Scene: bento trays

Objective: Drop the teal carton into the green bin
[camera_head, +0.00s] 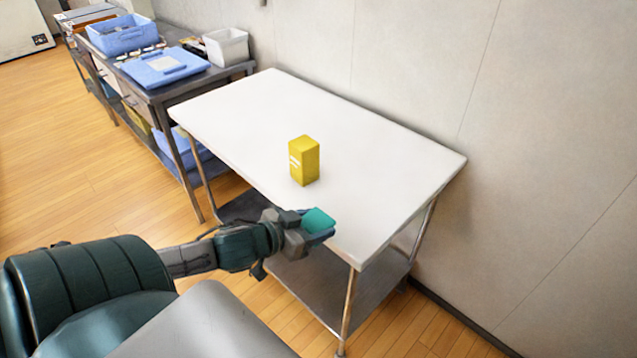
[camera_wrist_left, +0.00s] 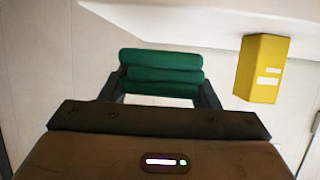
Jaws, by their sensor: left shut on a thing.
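The teal carton (camera_head: 318,219) is at the near edge of the white table in the head view, held in my left gripper (camera_head: 310,232). My left gripper is shut on it. In the left wrist view the green carton (camera_wrist_left: 160,73) spans the space between the two fingers. I cannot tell whether it touches the table top. No green bin shows in either view. My right gripper is not in view.
A yellow carton (camera_head: 304,161) stands upright on the white table (camera_head: 390,165), beyond my left gripper. The rest of the table top is clear. A dark bench with a blue basket (camera_head: 122,36) and a white bin (camera_head: 227,47) stands behind, against the wall.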

